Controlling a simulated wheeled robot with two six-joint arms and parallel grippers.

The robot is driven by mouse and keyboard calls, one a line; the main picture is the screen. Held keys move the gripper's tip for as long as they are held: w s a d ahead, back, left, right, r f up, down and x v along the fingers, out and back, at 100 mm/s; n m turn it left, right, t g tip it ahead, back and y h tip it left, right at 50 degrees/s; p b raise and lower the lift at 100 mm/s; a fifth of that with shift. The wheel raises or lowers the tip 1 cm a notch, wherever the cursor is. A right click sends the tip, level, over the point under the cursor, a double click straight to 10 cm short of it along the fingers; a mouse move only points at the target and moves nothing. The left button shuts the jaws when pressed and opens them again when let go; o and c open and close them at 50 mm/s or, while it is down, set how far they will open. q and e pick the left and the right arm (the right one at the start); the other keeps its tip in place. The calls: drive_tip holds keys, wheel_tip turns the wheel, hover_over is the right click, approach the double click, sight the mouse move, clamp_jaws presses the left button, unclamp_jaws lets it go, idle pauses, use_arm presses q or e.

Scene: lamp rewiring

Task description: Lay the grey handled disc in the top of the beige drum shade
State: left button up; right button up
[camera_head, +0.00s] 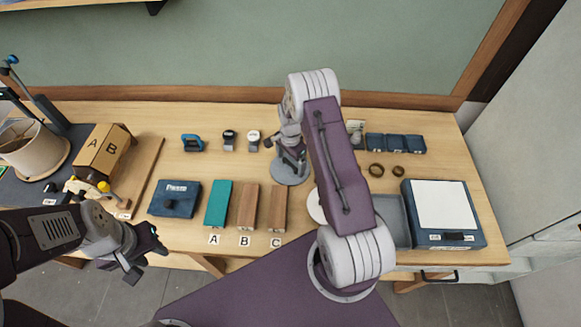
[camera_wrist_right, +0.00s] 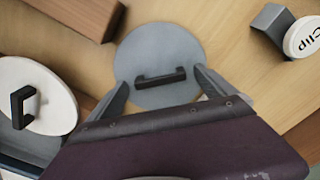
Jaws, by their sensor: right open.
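The grey disc (camera_head: 283,178) lies flat on the wooden table, partly covered by my right arm in the head view. The right wrist view shows the disc (camera_wrist_right: 165,42) with its black bar handle (camera_wrist_right: 160,78). My right gripper (camera_wrist_right: 160,82) is open above it, one finger on each side of the handle and not closed on it. In the head view this gripper (camera_head: 291,163) points down at the disc. The beige drum shade (camera_head: 36,150) stands at the far left, cut by the picture edge. My left gripper (camera_head: 146,254) is open and empty near the front table edge.
A white handled disc (camera_wrist_right: 52,95) lies left of the grey disc in the wrist view. A brown block (camera_wrist_right: 85,12) and a clip holder (camera_wrist_right: 270,22) are close by. A blue case (camera_head: 175,199) lies in front.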

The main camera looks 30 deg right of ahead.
sight(290, 163)
drive_tip(key=shift+a, duration=0.1)
drive_tip(key=c, duration=1.8)
wheel_tip(290, 163, up, 10)
drive_tip(key=shift+r+b, duration=0.1)
drive_tip(key=shift+b, duration=0.95)
